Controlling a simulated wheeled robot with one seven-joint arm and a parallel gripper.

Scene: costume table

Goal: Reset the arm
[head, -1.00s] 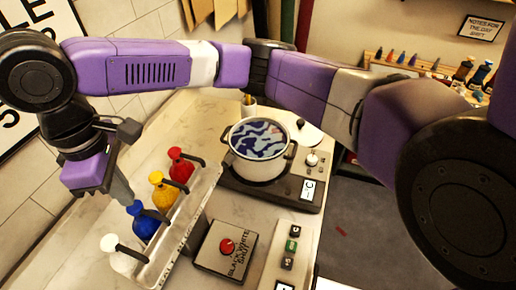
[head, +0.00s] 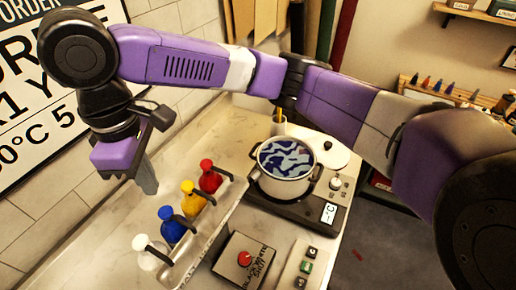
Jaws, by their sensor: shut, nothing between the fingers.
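My gripper (head: 148,181) hangs at the left end of my purple arm, in the head view. Its grey fingers point down and are shut with nothing between them. It is above the left part of the marble counter (head: 90,245), to the left of the bottle rack and apart from the bottles. The blue bottle (head: 171,226) is the one below and right of the fingertips.
The rack (head: 222,212) holds white (head: 150,254), blue, yellow (head: 193,200) and red (head: 210,177) bottles. A pot (head: 285,186) with blue patterned contents stands on a hot plate (head: 305,212). A red-button box (head: 246,260) and a switch panel (head: 306,267) are in front. A tiled wall is behind my gripper.

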